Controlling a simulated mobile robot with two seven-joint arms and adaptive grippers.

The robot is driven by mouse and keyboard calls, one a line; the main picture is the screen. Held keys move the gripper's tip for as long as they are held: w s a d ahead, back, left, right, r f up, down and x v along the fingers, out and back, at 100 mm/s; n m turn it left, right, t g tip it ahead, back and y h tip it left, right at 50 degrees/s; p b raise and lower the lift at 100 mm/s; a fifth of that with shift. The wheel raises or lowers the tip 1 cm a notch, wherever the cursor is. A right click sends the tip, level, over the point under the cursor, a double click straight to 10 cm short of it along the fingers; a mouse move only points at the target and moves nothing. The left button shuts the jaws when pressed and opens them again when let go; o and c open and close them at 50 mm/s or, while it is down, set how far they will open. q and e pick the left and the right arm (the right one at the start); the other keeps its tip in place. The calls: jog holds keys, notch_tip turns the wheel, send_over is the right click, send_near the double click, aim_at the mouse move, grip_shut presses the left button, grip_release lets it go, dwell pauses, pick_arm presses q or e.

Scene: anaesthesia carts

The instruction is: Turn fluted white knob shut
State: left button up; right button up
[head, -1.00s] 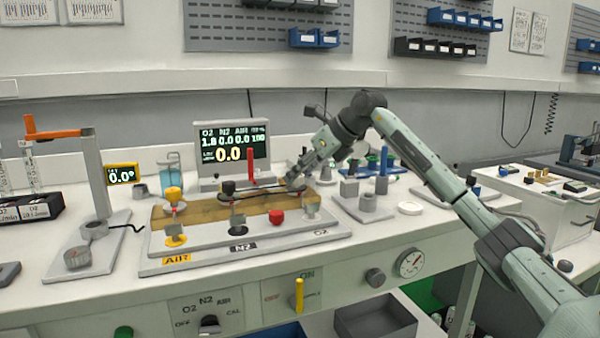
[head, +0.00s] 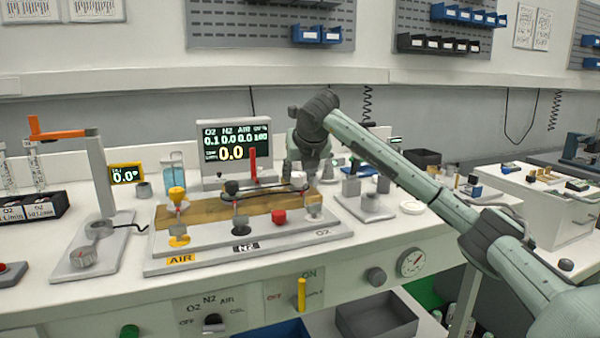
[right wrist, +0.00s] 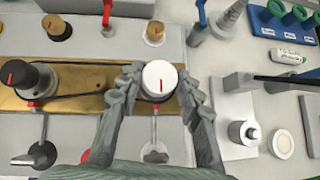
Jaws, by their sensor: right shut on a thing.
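The white knob (right wrist: 159,75) with a red mark line sits on a wooden block on the flow panel, seen from above in the right wrist view. My right gripper (right wrist: 160,92) has a finger on each side of it and is shut on it. In the head view my right gripper (head: 307,184) points down at the block's right end, above the O2 label, and hides the knob. The monitor (head: 236,143) reads O2 0.1, N2 0.0, AIR 0.0. My left gripper is not in view.
A black knob (head: 231,187) and a yellow knob (head: 177,194) stand left along the wooden block (head: 200,214). A red upright lever (head: 253,165) stands behind it. A red ball knob (head: 279,217) is at the front. Grey blocks and a white disc (head: 411,207) lie to the right.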

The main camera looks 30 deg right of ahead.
jog(key=shift+m, duration=0.4)
jog(key=o, duration=1.2)
jog(key=shift+c, duration=0.2)
jog(key=shift+r, duration=0.1)
jog(key=v, duration=1.2)
jog(key=shift+a, duration=0.25)
